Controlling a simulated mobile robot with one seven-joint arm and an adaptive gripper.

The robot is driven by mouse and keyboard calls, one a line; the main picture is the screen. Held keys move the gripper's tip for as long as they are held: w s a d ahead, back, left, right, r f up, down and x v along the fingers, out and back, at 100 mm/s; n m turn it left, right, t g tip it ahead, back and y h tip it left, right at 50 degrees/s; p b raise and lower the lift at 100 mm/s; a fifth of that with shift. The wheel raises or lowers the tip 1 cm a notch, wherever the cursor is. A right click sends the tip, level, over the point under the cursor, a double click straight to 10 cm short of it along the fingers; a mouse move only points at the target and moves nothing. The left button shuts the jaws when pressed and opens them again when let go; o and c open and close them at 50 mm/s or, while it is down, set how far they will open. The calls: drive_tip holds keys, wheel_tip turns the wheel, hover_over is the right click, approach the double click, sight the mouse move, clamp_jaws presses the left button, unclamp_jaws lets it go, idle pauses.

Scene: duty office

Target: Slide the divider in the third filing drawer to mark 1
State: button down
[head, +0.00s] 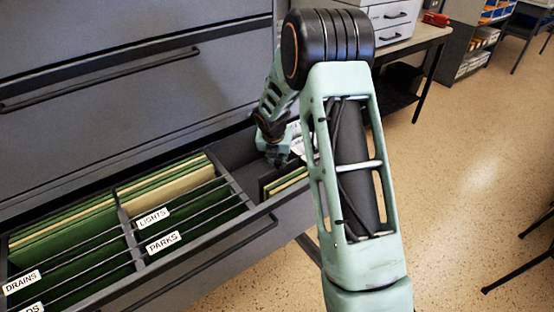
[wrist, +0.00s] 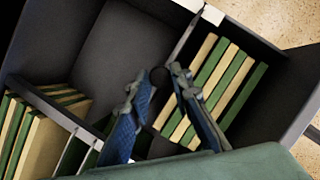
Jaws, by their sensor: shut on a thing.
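The open filing drawer (head: 258,232) holds files and dividers, and its inside fills the wrist view (wrist: 292,88). A thin dark divider (wrist: 186,42) stands across the drawer in the wrist view, beside a row of cream and green folders. My gripper (head: 275,155) is down in the drawer's right part, and in the wrist view (wrist: 158,76) its fingers straddle the divider's upper edge. It is shut on the divider. Part of the divider is hidden by the fingers. A white patch (wrist: 212,15) shows at the drawer wall near the divider's end; no numbers are readable.
Cream and green folders (wrist: 232,75) stand right of the divider, and an empty bay (wrist: 115,48) lies to its left. Fixed partitions (head: 238,188) and hanging files labelled LIGHTS (head: 152,217), PARKS (head: 163,242) and DRAINS (head: 21,283) fill the left part. A closed drawer (head: 110,115) is above.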

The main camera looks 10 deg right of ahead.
drive_tip(key=c, duration=1.7)
unclamp_jaws()
drive_tip(key=shift+c, duration=0.2)
drive_tip(key=v, duration=1.2)
